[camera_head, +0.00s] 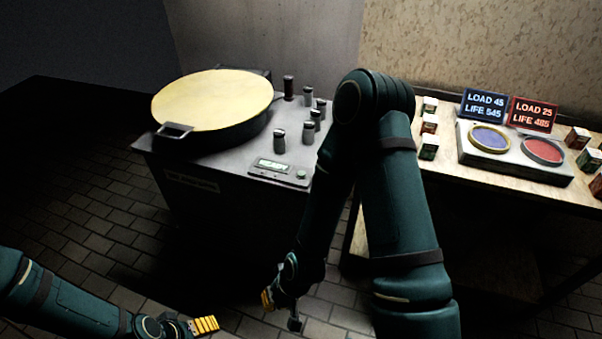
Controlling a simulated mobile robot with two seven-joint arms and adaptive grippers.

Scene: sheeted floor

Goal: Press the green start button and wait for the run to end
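The machine (215,207) is a dark cabinet with a grey top and a large round drum under a pale yellow lid (213,99). A small control panel on its front right top edge has a lit display (272,166) and a small green button (301,174). The display text is too small to read. My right gripper (281,308) hangs low over the floor, in front of and below the panel, apart from the button. My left gripper (203,325) is at the bottom left, partly cut off by the frame edge. Neither finger gap shows clearly.
Several dark cylindrical knobs or weights (280,141) stand on the machine top behind the panel. A wooden table (450,170) at the right holds a tray (515,166) with a blue and a red disc, two signs, and several small boxes. My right arm passes between machine and table.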

